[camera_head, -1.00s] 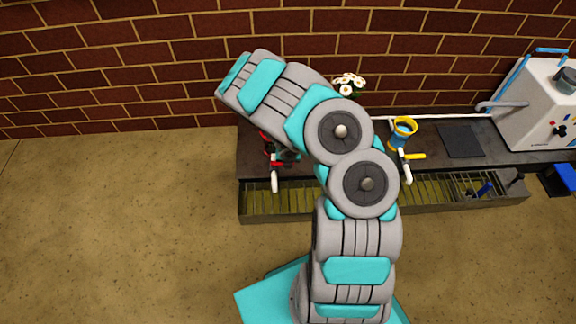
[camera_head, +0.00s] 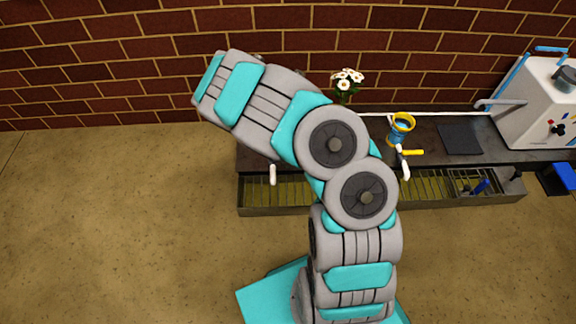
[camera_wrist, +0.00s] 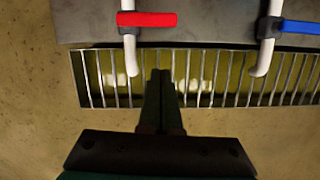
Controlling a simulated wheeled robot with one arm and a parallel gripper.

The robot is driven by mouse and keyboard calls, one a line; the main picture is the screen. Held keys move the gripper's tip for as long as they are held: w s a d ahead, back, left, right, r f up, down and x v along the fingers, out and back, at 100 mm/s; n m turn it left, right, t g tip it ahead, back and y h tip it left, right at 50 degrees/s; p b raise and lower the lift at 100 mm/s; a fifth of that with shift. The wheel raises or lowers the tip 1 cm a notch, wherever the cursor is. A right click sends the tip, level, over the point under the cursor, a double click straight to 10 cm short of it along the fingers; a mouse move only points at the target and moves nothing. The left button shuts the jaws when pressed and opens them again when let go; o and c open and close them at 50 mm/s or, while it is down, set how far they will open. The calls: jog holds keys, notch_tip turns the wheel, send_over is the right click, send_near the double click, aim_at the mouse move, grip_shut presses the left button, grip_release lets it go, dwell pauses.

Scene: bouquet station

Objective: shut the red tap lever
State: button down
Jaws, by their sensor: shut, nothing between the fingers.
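The red tap lever (camera_wrist: 147,19) shows at the top of the wrist view. It lies crosswise over a white tap spout (camera_wrist: 131,52) and sticks out mostly to its right. My gripper (camera_wrist: 160,74) is shut and empty, its fingertips below the lever in the picture and just right of the spout's end, apart from the lever. In the head view, my arm hides the red lever and my gripper. A white spout end (camera_head: 273,174) shows below the arm there.
A blue lever (camera_wrist: 300,27) sits on another white spout to the right. A slatted drain trough (camera_wrist: 215,78) runs below the spouts. In the head view, a yellow lever (camera_head: 412,152), a blue and yellow cup (camera_head: 402,129), white flowers (camera_head: 346,80) and a white machine (camera_head: 545,105) stand rightward.

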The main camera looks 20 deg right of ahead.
jog(key=shift+p+v, duration=0.3)
jog(key=shift+v, duration=2.3)
